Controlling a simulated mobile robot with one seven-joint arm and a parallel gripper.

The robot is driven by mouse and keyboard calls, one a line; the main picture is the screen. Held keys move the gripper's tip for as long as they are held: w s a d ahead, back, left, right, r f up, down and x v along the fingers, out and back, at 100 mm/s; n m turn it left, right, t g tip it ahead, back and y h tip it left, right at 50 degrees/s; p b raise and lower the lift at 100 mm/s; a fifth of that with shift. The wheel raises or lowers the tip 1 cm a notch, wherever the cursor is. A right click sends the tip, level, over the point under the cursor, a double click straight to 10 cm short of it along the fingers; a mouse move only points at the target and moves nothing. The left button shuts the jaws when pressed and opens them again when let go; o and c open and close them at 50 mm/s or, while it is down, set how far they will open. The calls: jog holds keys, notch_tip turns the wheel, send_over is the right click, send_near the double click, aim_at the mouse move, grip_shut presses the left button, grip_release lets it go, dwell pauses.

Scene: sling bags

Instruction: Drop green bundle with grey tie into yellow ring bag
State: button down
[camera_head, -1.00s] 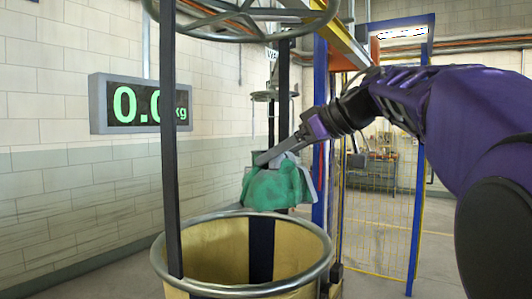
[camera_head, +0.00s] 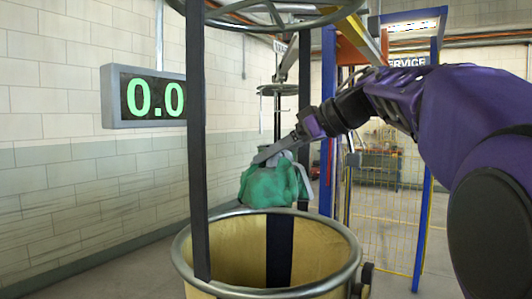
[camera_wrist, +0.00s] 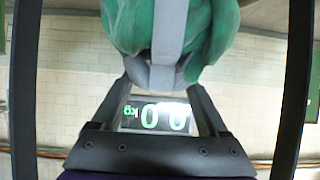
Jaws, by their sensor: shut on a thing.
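My gripper (camera_head: 285,152) is shut on a green bundle (camera_head: 268,186). In the head view the bundle hangs from the fingers above the far part of the rim of the yellow ring bag (camera_head: 240,262). The bag has a grey metal ring rim and a yellow inside, and the part of it that shows looks empty. In the wrist view the bundle (camera_wrist: 122,22) fills the top middle, with a grey band, seemingly its tie (camera_wrist: 170,30), running down its middle. The bag's lower part is out of the picture.
Dark straps (camera_head: 198,150) run from an overhead metal ring (camera_head: 250,22) down to the bag. A display (camera_head: 145,97) showing green digits is on the tiled wall at left. A blue post (camera_head: 328,110) and yellow mesh fence (camera_head: 385,232) stand behind at right.

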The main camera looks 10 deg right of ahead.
jog(key=shift+r, duration=0.1)
grip_release()
jog(key=shift+s+d, duration=0.1)
